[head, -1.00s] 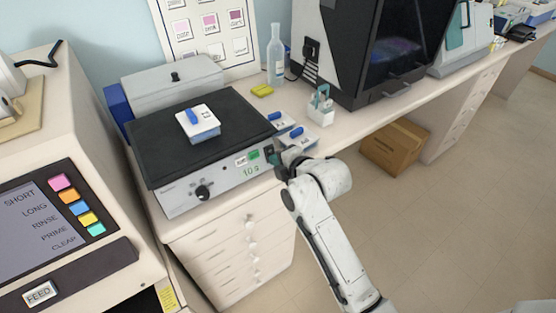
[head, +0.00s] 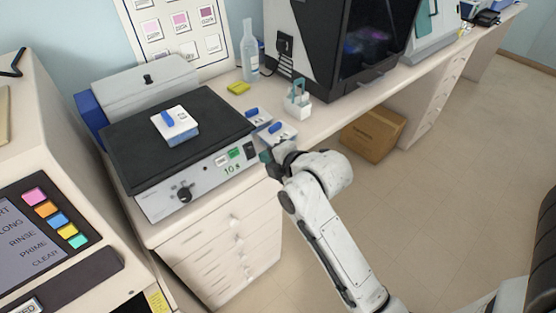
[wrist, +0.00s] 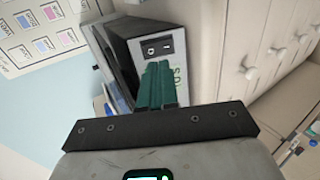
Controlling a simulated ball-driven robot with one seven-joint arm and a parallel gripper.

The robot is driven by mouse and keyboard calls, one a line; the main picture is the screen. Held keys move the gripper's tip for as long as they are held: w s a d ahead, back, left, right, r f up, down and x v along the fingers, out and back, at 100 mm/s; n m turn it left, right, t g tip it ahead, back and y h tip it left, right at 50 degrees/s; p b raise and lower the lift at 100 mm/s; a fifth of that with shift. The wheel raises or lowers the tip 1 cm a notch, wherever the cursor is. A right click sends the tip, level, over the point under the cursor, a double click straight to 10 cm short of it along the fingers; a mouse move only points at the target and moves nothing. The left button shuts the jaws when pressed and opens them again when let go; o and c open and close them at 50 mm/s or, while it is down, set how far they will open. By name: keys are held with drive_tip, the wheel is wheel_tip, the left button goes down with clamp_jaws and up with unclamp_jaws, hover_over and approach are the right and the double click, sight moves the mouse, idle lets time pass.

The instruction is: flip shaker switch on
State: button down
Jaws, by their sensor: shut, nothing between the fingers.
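The shaker (head: 170,172) is a grey box with a black top platform, on the bench at the left. Its front panel has a black knob (head: 185,195), green "10 s" text and a small black switch (head: 249,150) at the right end. In the wrist view the black rocker switch (wrist: 157,47) shows just beyond my fingertips; which side is pressed I cannot tell. My gripper (head: 266,157) is shut and empty, a little right of the panel's right end. Its green fingers (wrist: 155,78) point toward the panel and partly cover the green text, apparently without touching the switch.
A white block with a blue clip (head: 176,125) sits on the platform. Two similar ones (head: 277,133) lie right of the shaker, near my gripper. A white caddy (head: 297,101), a bottle (head: 249,52) and a large black machine (head: 335,50) stand farther back. Drawers (head: 225,250) are below.

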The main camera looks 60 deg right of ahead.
drive_tip(key=shift+v, duration=2.8)
